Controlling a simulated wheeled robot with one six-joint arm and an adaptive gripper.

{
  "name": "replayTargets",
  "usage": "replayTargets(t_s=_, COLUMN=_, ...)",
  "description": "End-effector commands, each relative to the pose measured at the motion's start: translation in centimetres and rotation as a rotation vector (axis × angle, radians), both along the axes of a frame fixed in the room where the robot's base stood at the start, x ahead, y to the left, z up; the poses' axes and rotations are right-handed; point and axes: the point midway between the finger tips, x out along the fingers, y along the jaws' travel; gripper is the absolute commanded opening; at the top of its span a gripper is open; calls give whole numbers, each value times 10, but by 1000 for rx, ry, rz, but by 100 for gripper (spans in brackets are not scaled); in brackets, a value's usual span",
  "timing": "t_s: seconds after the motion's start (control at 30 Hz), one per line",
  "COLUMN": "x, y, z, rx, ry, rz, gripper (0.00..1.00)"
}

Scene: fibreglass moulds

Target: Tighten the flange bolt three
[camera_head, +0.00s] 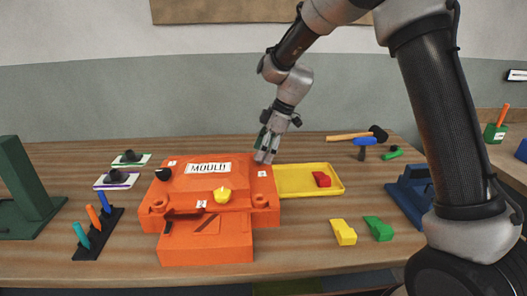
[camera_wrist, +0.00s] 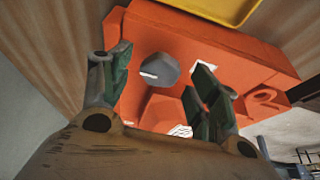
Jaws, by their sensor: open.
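An orange mould (camera_head: 205,185) marked "MOULD" lies on the wooden table; its corner also shows in the wrist view (camera_wrist: 255,62). A grey hexagonal bolt head (camera_wrist: 160,69) stands on it in the wrist view. In the head view that bolt is hidden by my gripper (camera_head: 265,157) at the mould's back right corner, near a small white label (camera_head: 262,173) whose number I cannot read. My gripper's fingers (camera_wrist: 162,60) are open, on either side of the bolt head in the picture; I cannot tell whether they touch it. A black knob (camera_head: 163,174) and yellow knob (camera_head: 222,195) sit elsewhere on the mould.
A yellow tray (camera_head: 290,191) with a red piece (camera_head: 321,179) lies right of the mould. A yellow block (camera_head: 343,232) and green block (camera_head: 378,228) lie in front. A hammer (camera_head: 350,136) is behind. A black rack (camera_head: 96,235) of coloured markers stands left.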

Motion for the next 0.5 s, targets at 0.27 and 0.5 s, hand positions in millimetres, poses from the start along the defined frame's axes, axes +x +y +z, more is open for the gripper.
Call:
replayTargets(t_s=0.27, x=0, y=1, z=-3, rx=0, ry=0, rz=0, gripper=61)
replayTargets(t_s=0.5, x=0, y=1, z=-3, rx=0, ry=0, rz=-1, gripper=23)
